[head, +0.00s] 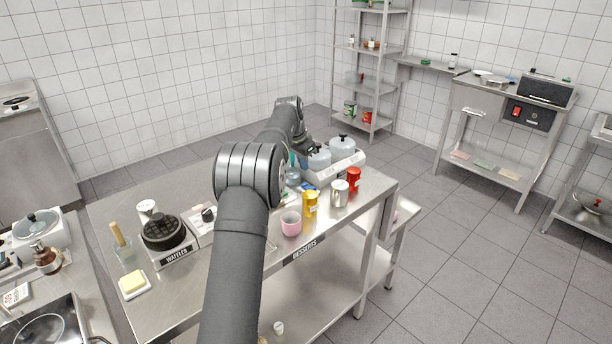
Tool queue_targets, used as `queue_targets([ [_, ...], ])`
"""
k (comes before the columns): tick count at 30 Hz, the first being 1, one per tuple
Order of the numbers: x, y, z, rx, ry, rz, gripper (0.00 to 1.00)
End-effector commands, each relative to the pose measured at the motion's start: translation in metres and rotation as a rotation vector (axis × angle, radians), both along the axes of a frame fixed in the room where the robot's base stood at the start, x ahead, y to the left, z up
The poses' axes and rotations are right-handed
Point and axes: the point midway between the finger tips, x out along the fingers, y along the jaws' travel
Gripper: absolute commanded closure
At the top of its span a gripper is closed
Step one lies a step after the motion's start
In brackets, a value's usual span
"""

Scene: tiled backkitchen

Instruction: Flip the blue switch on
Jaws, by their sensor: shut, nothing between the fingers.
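I cannot make out a blue switch in the head view. My arm rises from the bottom centre and reaches over the steel table (345,262), and its far links end above the table's back part. My gripper's fingers cannot be made out there; the arm covers that area. A bluish item shows just right of the arm, too small and partly covered to identify. The waffle iron (163,232) stands left of the arm, with a white unit with a black knob (207,215) beside it, partly behind the arm.
A pink cup (291,224), yellow tin (310,204), metal canister (340,193) and red tin (354,179) line the table's right side. A double-lidded white appliance (345,160) stands behind them. A butter dish (133,284) sits at left. The floor right of the table is clear.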

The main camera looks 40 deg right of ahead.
Motion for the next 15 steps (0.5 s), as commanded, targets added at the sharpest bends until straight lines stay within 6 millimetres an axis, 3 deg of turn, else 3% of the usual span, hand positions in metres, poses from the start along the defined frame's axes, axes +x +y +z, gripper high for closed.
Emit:
queue_targets([
  [1,0.004,0.004,0.014,-0.003,-0.003,0.002,1.0],
  [6,0.012,0.014,0.046,-0.002,-0.002,0.003,1.0],
  [15,0.017,0.023,0.074,0.0,-0.001,0.001,1.0],
])
